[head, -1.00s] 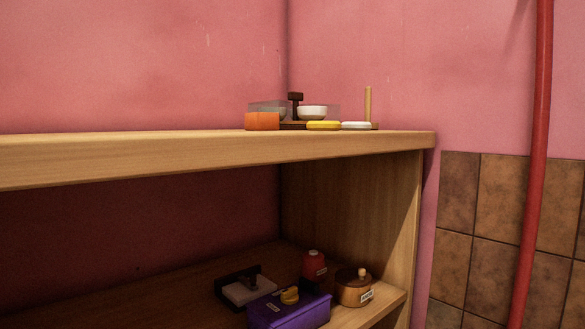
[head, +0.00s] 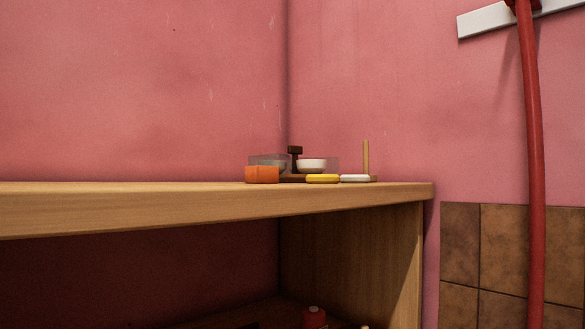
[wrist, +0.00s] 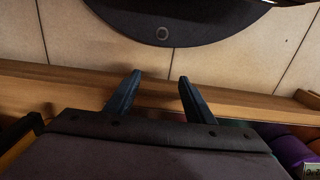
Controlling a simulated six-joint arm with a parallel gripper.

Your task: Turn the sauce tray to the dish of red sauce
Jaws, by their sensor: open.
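On the top board, a low dark brown base with a dark upright handle (head: 295,151) looks like the sauce tray. A white bowl (head: 311,163) stands at the handle's right, and a see-through greyish piece (head: 268,160) is at its left. The view is almost level with the board, so no red sauce shows and I cannot tell which dish holds it. In the wrist view my gripper (wrist: 160,76) is open, with nothing between its two dark fingers. It is apart from the tray, which the wrist view does not show.
An orange block (head: 262,174), a yellow disc (head: 322,178), a white disc (head: 355,178) and a wooden peg (head: 366,158) crowd the tray's front and right. The board (head: 120,205) is clear to the left. A purple thing (wrist: 285,145) is low in the wrist view.

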